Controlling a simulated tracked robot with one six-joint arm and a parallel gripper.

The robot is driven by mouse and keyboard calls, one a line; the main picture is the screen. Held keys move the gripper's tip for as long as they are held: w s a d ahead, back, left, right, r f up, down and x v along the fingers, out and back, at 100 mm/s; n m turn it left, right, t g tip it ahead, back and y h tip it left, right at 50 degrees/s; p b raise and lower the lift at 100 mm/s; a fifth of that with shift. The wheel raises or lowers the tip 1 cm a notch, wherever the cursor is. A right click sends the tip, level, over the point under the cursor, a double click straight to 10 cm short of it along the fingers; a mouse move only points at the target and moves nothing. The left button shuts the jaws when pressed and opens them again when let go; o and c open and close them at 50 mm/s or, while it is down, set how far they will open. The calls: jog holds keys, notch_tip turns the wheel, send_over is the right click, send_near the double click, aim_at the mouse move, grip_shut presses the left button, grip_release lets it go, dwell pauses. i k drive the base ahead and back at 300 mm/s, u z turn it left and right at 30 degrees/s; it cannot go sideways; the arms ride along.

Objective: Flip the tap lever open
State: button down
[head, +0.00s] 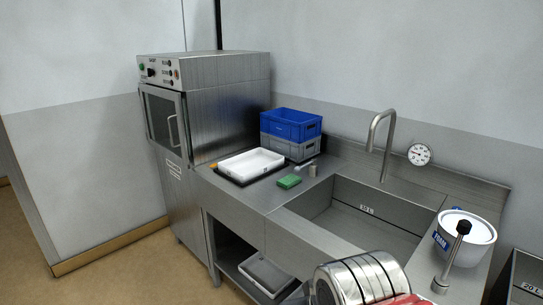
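The curved steel tap (387,150) rises at the back edge of the sink. A metal lever with a black knob (463,228) stands at the sink's front right, in front of a white tub. It leans a little to the right at the top, and its foot is on the steel counter. I cannot tell from this view whether it is the tap's lever. No lever shows clearly on the tap itself, and no water is seen running from it. My gripper's fingers are not in view. A ringed metal part with red, seemingly of my arm, shows at the bottom edge.
The sink basin (362,228) is empty. The white tub (467,238) stands right of it, with a round gauge (419,154) behind. Left are a green sponge (289,181), a white tray (250,164), stacked blue and grey crates (290,124) and a steel hood machine (225,105).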

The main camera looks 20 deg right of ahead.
aim_at(296, 170)
jog(key=u, duration=0.4)
jog(key=i, duration=0.75)
jog(key=u, duration=0.4)
jog(key=i, duration=2)
jog(key=z, duration=0.2)
